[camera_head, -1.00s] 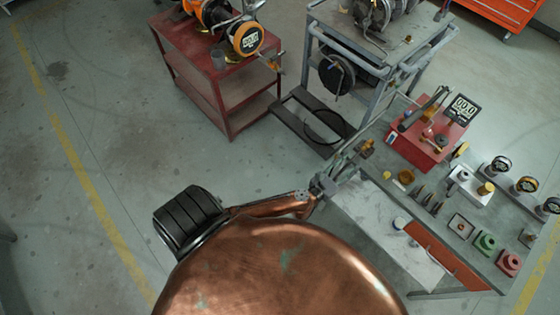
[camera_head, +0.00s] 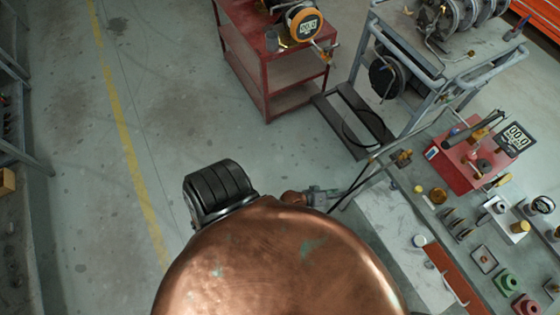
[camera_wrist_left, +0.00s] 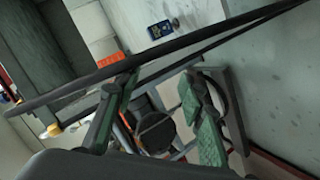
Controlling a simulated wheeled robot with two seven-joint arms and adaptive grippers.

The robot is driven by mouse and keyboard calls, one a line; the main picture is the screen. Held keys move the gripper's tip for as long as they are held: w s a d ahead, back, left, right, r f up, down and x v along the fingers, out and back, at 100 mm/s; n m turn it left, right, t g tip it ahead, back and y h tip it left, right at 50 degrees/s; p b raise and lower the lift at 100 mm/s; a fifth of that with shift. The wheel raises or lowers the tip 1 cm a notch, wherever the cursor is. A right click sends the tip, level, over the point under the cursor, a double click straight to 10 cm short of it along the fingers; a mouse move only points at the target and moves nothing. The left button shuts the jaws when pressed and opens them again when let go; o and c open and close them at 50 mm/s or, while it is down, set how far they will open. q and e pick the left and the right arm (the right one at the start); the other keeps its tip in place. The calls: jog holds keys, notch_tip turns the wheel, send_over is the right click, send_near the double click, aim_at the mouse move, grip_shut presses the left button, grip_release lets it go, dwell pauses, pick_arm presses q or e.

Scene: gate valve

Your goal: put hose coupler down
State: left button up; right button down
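My left gripper (camera_head: 328,197) is just beyond my copper-coloured body, beside the left edge of the grey workbench (camera_head: 385,215). In the left wrist view its two green-padded fingers (camera_wrist_left: 158,90) stand apart, with no object clearly held between them. A dark hose (camera_wrist_left: 100,76) crosses in front of the fingers in that view. In the head view a thin dark hose (camera_head: 357,182) runs from near the gripper to the bench edge. A small brass fitting (camera_head: 402,158) sits there; I cannot tell for sure that it is the hose coupler. My right gripper is not in view.
A red box with a digital gauge (camera_head: 470,160) stands on the bench, among several small fittings. A red cart (camera_head: 275,75) and a grey reel cart (camera_head: 415,75) stand behind. A black step frame (camera_head: 350,120) lies between them.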

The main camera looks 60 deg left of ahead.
pick_arm(q)
jog(key=s+a+f+m+g+y, duration=0.1)
jog(key=s+a+f+m+g, duration=0.25)
jog(key=s+f, duration=0.9)
jog(key=s+a+f+m+g, duration=0.1)
jog(key=s+f, duration=0.4)
jog(key=s, duration=0.5)
jog(key=s+a+f+m+g+y, duration=0.1)
jog(key=s+f+m+g, duration=0.2)
jog(key=s, duration=0.8)
jog(key=s+a+f+m+g, duration=0.2)
jog(key=s+f+g, duration=0.2)
jog(key=s+f, duration=0.3)
jog(key=s, duration=0.4)
jog(key=shift+s+m+y, duration=0.2)
jog(key=shift+m+y, duration=0.15)
jog(key=shift+y, duration=0.05)
jog(key=shift+a, duration=0.1)
